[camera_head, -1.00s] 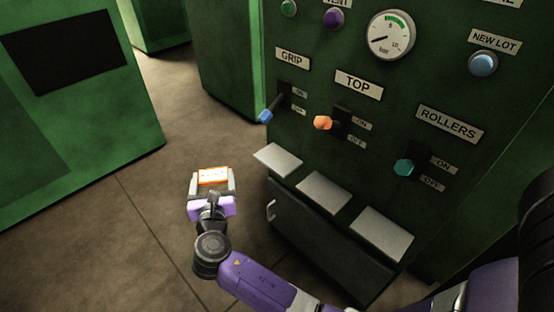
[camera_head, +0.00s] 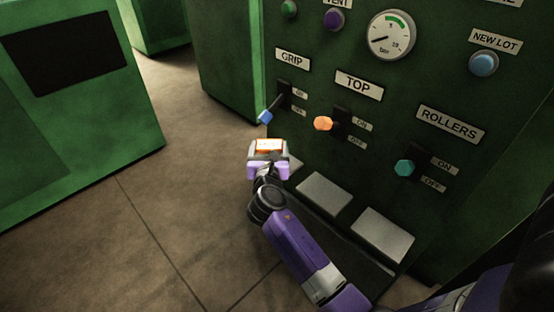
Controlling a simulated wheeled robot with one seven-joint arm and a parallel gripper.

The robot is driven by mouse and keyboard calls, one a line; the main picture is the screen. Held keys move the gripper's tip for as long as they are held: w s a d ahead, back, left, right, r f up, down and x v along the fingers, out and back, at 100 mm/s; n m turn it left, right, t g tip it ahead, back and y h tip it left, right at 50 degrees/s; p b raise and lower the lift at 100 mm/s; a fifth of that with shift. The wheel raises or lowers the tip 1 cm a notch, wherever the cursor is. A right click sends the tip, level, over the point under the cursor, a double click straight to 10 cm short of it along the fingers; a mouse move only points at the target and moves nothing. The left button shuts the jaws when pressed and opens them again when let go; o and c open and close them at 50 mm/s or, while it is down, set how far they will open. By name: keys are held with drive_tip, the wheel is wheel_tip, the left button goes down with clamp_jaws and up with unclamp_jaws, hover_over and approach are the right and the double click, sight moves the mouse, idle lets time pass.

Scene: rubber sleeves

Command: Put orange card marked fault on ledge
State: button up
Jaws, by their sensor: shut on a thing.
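The orange-bordered card (camera_head: 270,145) has a white face; its lettering is too small to read. My gripper (camera_head: 268,152) is shut on it and holds it up at the left side of the green control panel, just below the blue-tipped GRIP lever. Several grey plates stick out low on the panel like ledges: a middle one (camera_head: 325,194) and a right one (camera_head: 383,234) are bare. The left plate (camera_head: 296,167) is mostly hidden behind my gripper. I cannot tell whether the card touches it.
The GRIP lever (camera_head: 266,117), the orange TOP lever (camera_head: 323,123) and the teal ROLLERS lever (camera_head: 405,167) jut out above the plates. A gauge (camera_head: 391,35) is higher up. Open floor (camera_head: 110,225) lies to the left, before a green cabinet (camera_head: 80,120).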

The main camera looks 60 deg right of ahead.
sight(276, 147)
drive_tip(key=d, duration=0.1)
drive_tip(key=s+d, duration=0.1)
drive_tip(key=d, duration=0.1)
drive_tip(key=shift+d+f, duration=0.1)
drive_tip(key=shift+f, duration=0.1)
drive_tip(key=shift+w+f+b, duration=0.1)
drive_tip(key=shift+f+b, duration=0.4)
drive_tip(key=shift+f, duration=0.2)
drive_tip(key=shift+f+b, duration=1.45)
drive_tip(key=shift+f, duration=1.2)
drive_tip(key=o, duration=1.1)
